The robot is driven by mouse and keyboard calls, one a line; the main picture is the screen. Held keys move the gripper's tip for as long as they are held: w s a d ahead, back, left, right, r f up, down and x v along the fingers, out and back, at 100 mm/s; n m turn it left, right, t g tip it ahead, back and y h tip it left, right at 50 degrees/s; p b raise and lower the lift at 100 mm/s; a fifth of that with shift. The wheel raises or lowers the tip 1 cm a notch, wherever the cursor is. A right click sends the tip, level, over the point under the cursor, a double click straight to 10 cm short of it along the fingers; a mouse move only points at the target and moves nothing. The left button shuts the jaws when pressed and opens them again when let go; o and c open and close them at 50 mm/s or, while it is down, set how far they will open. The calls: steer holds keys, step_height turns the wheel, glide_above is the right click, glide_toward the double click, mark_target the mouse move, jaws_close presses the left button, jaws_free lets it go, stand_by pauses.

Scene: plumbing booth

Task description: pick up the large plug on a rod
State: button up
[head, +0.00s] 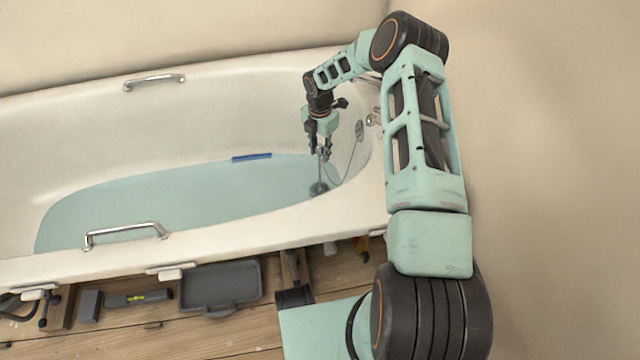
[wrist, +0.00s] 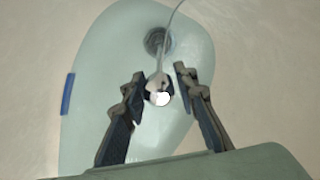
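The large plug on a rod (wrist: 161,98) shows in the wrist view as a bright round knob with a dark part around it, seen nearly end-on. In the head view, a thin upright rod (head: 319,172) stands below my gripper, with a dark round base (head: 318,188) in the water. My gripper (head: 322,151) points down over the right end of the bathtub. In the wrist view its fingers (wrist: 159,75) are open, one on each side of the knob, with visible gaps. I cannot tell the exact height of the fingertips against the knob.
The bathtub (head: 200,100) holds shallow water. A thin cord (wrist: 174,22) runs near the plug, past the round drain (wrist: 157,40). A blue strip (head: 252,157) lies at the waterline. Grab bars (head: 125,230) edge the tub. A grey tray (head: 222,285) lies on the wooden floor.

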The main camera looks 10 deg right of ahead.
mark_target(320, 171)
step_height(320, 171, down, 6)
steer(key=b, duration=0.1)
steer(key=shift+b, duration=0.3)
steer(key=shift+c, duration=0.4)
jaws_close()
